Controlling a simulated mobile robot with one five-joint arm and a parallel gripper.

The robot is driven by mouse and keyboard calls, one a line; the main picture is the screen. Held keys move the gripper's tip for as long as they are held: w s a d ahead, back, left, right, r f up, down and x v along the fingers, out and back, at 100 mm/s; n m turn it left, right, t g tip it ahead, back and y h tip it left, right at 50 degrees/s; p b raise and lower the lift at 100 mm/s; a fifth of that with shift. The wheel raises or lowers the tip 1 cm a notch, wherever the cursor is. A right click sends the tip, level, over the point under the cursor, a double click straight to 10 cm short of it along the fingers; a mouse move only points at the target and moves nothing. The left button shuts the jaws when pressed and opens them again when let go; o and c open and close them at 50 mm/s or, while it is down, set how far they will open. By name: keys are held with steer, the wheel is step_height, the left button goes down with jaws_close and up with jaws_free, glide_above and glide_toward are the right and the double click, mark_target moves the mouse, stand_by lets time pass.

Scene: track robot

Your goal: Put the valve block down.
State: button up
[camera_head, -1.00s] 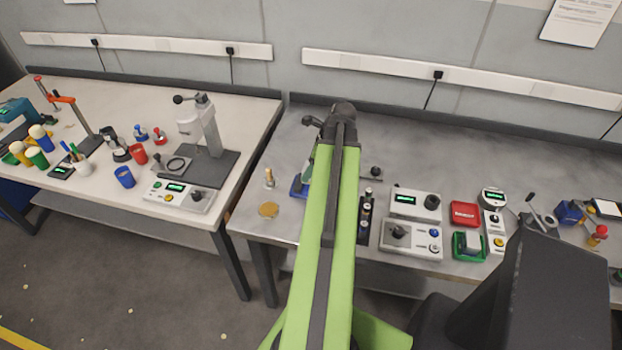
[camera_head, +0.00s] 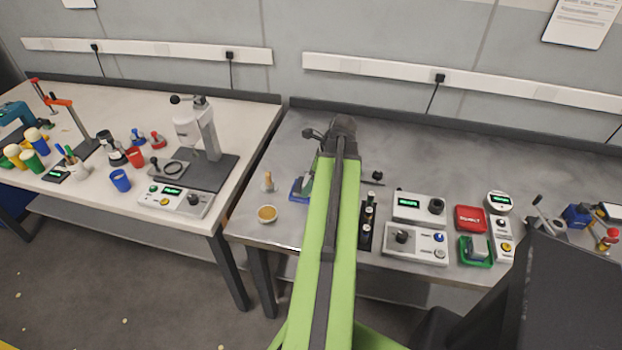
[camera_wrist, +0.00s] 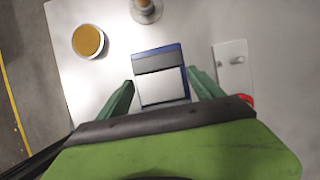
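A grey valve block (camera_wrist: 162,86) with a lighter and a darker face lies between my two green fingertips in the wrist view. A blue tray (camera_wrist: 155,49) shows as a thin rim around it. My gripper (camera_wrist: 161,76) appears shut on the block, with a fingertip close against each side. In the head view the blue tray (camera_head: 297,197) stands on the grey bench, just left of my arm. My gripper (camera_head: 308,181) is over it there, and the arm hides most of the block. Whether the block touches the tray floor cannot be told.
A round tan-topped dish (camera_wrist: 88,41) and a small upright post (camera_head: 268,182) stand left of the tray. A rack of dark bottles (camera_head: 367,222), a control box (camera_head: 414,243) and a green tray (camera_head: 474,262) with a grey piece stand to the right.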

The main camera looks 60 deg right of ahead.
steer(key=shift+s+r+p, duration=0.1)
steer(key=shift+r+p, duration=0.45)
steer(key=p+v, duration=1)
steer(key=v, duration=0.1)
steer(key=shift+r, duration=0.1)
